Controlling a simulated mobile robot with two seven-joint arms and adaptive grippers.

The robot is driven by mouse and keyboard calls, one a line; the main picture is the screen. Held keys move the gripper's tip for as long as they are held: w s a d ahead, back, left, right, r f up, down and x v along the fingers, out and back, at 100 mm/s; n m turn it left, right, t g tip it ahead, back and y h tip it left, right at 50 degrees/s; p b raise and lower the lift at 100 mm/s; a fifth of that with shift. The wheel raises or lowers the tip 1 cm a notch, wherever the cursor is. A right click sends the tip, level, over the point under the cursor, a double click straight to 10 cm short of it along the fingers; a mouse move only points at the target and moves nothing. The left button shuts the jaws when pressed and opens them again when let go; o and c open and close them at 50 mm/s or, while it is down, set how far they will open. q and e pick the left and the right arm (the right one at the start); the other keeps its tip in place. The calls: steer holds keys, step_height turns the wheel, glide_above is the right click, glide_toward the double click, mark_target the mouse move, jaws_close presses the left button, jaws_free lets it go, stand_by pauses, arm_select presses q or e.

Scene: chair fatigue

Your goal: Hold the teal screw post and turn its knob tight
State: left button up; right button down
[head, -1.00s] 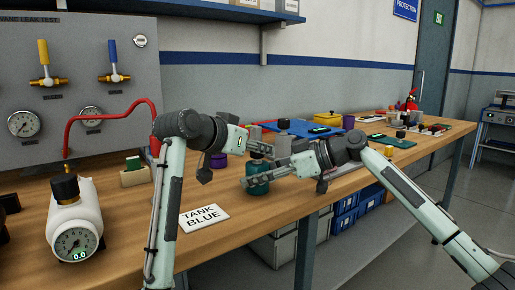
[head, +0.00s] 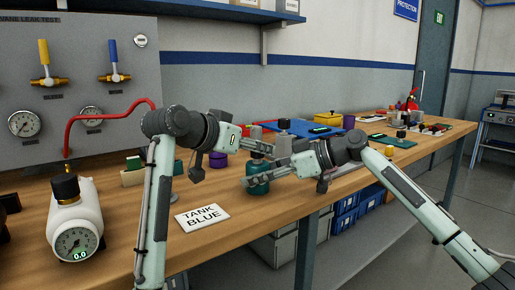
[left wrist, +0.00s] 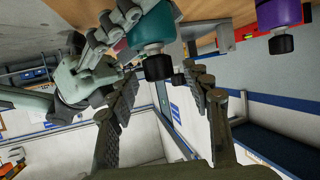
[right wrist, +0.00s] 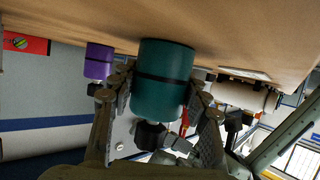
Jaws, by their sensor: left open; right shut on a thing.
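The teal screw post (head: 257,181) stands upright on the wooden bench. My right gripper (head: 264,177) is shut on its body from the right; in the right wrist view its fingers flank the teal body (right wrist: 163,85). The black knob tops the post and shows clear of those fingers (right wrist: 150,136). My left gripper (head: 261,149) is open at knob height, partly hiding the knob in the head view. In the left wrist view the knob (left wrist: 157,66) sits near the mouth of the open left fingers, roughly between their tips; contact cannot be told.
A purple post (head: 218,160) stands behind, to the left. A "TANK BLUE" card (head: 202,216) lies in front, and a white tank with a gauge (head: 76,225) stands at left.

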arm_select(q)
steer(key=v, duration=1)
steer(key=shift+s, duration=0.1)
steer(key=s+d+n+t+y, duration=0.1)
steer(key=d+n+t+y, duration=0.1)
steer(key=d+n+y, duration=0.7)
steer(key=shift+t+y, duration=0.3)
steer(key=shift+y, duration=0.2)
steer(key=x, duration=0.7)
steer(key=a+x, duration=0.1)
steer(key=x, duration=0.3)
steer(key=shift+w+f, duration=0.1)
steer(key=shift+f, duration=0.15)
steer(key=shift+c, duration=0.5)
jaws_close()
